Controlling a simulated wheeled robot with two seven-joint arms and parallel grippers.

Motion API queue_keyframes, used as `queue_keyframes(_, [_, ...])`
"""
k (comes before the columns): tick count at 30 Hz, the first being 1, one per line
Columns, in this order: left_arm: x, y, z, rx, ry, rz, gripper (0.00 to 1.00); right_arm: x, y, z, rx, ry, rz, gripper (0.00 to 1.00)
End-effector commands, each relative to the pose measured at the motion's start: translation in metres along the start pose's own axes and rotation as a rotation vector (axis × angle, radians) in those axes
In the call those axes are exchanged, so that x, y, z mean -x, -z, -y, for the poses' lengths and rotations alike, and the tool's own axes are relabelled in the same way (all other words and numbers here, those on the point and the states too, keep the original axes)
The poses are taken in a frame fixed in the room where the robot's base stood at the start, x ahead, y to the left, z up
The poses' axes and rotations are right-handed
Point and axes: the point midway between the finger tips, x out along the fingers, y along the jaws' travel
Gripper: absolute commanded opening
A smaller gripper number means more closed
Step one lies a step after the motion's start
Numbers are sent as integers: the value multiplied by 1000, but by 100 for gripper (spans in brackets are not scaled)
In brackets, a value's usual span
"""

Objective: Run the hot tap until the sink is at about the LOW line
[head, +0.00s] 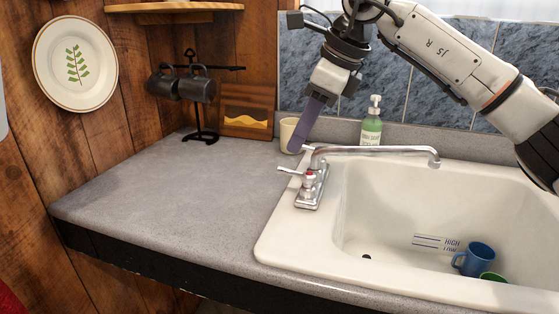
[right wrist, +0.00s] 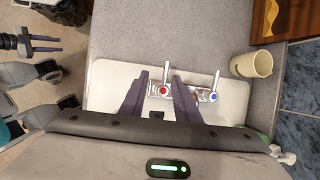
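The chrome tap (head: 310,188) stands on the sink's left rim, its spout (head: 380,150) reaching over the basin. No water shows from the spout or in the sink (head: 275,240). In the right wrist view, the hot lever with a red dot (right wrist: 163,90) lies between my right gripper's (right wrist: 160,80) spread purple fingers. The cold lever with a blue dot (right wrist: 213,97) is outside them, to the right. In the head view the right gripper (head: 297,146) is just above and behind the tap; contact is unclear. My left gripper (right wrist: 50,43) shows open and empty in the wrist view. HIGH and LOW lines (head: 430,242) mark the basin wall.
A blue mug (head: 474,260) and a green cup (head: 493,277) are in the basin, near the drain hole (head: 367,256). A cream cup (head: 288,134) and a soap bottle (head: 371,128) stand behind the tap. A mug rack (head: 199,110) stands at the back; the left counter is clear.

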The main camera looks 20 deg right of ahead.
Motion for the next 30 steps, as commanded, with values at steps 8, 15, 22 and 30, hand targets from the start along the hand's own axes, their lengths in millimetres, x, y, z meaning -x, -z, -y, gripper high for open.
queue_keyframes(8, [0,-1,-1,1,-1,0,31,-6,9,10,-4,39,-33,29])
queue_keyframes(15, [1,-1,-2,2,-2,1,31,-51,10,11,-4,37,-31,29])
queue_keyframes(22, [2,1,-2,3,-2,-1,31,-82,10,12,-2,37,-28,29])
queue_keyframes(30, [2,0,-1,4,-1,-1,31,-91,10,13,-2,38,-27,29])
